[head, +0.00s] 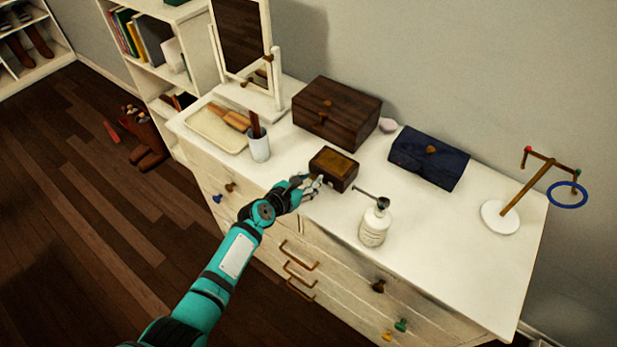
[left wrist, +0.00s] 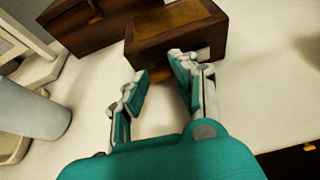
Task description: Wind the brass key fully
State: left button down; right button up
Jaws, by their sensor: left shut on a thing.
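A small dark wooden box (head: 334,168) with a golden-brown lid sits near the front edge of the white dresser, in front of a larger chest. It also shows at the top of the left wrist view (left wrist: 178,30). My left gripper (head: 316,186) is at the box's front face, its fingers pointing at it. In the left wrist view the fingers (left wrist: 158,72) stand on either side of a small brownish piece, which I take for the brass key (left wrist: 160,75). The gripper is shut on it. The key is mostly hidden by the fingers. My right gripper is not in view.
A dark chest (head: 335,108) is behind the box. A pump bottle (head: 375,224), a navy case (head: 428,158) and a stand (head: 505,214) are right.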

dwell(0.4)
pick_arm(q)
jog(key=c, duration=1)
grip_release()
jog(key=shift+c, duration=0.2)
jog(key=v, duration=1.2)
